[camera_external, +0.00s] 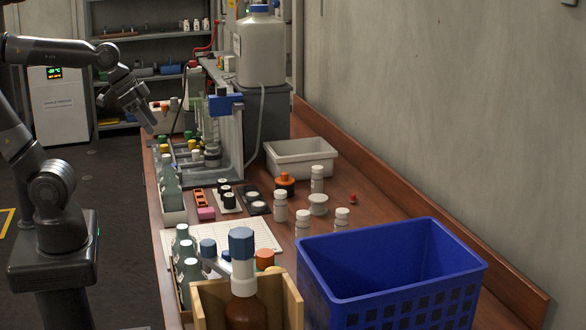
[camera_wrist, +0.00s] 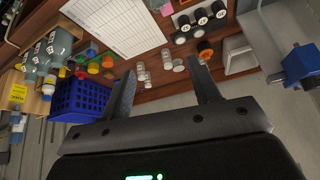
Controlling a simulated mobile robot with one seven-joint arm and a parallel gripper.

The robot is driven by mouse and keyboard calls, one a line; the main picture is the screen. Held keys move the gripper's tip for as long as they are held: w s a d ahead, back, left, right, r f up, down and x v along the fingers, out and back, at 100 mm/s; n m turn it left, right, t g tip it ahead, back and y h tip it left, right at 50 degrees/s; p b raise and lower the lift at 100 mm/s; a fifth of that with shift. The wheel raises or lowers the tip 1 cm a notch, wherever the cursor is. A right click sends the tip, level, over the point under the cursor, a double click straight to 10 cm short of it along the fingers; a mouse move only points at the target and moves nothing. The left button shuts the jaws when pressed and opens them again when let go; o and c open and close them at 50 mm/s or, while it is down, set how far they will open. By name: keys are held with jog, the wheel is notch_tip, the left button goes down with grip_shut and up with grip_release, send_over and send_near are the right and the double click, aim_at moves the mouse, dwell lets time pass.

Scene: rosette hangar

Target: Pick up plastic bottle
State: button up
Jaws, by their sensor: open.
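Several bottles could be the plastic bottle; I cannot tell which is meant. Small white bottles (camera_external: 280,207) stand mid-table and also show beyond my fingers in the wrist view (camera_wrist: 141,72). Grey-green bottles (camera_external: 187,260) stand in a wooden holder at the near left, and similar ones show at upper left in the wrist view (camera_wrist: 61,42). A large whitish jug (camera_external: 261,50) with a blue cap stands high at the back. My gripper (camera_external: 149,128) is open and empty, above the table's left edge, apart from all bottles. Its two fingers spread in the wrist view (camera_wrist: 163,72).
A blue basket (camera_external: 395,285) fills the near right, beside a brown bottle (camera_external: 245,312) in a wooden box. A white tray (camera_external: 301,160) sits farther back. A glass-and-metal apparatus (camera_external: 222,135) stands near my gripper. A wall bounds the right side; a white sheet (camera_external: 235,237) lies flat.

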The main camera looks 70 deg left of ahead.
jog(key=w+a+f+m+t+y, duration=0.1)
jog(key=w+f+m, duration=0.4)
jog(key=w+m, duration=0.1)
jog(key=w+a+f+m+t+y, duration=0.1)
jog(key=w+f+m, duration=0.5)
jog(key=w, duration=0.2)
jog(key=w+a+f+m+t+y, duration=0.1)
jog(key=w+f+m+y, duration=0.1)
jog(key=w+f+m, duration=0.3)
jog(key=shift+w+f+m+t, duration=0.15)
jog(key=shift+w+m, duration=0.15)
jog(key=shift+w, duration=0.4)
jog(key=shift+w+f+m+t, duration=0.15)
jog(key=shift+w+m, duration=0.15)
jog(key=shift+w, duration=0.35)
jog(key=w+d+r+m+t+h, duration=0.1)
jog(key=d+r+m+t, duration=0.3)
jog(key=d+r+m, duration=0.35)
jog(key=w+d+r+m+t+h, duration=0.1)
jog(key=d+r+m+t, duration=0.35)
jog(key=r+m, duration=0.5)
jog(key=n, duration=0.2)
send_near(280, 191)
jog(key=shift+s+d, duration=0.2)
jog(key=shift+s, duration=0.2)
jog(key=shift+w, duration=0.35)
jog(key=w, duration=1)
jog(key=shift+a+f, duration=0.15)
jog(key=shift+a, duration=0.2)
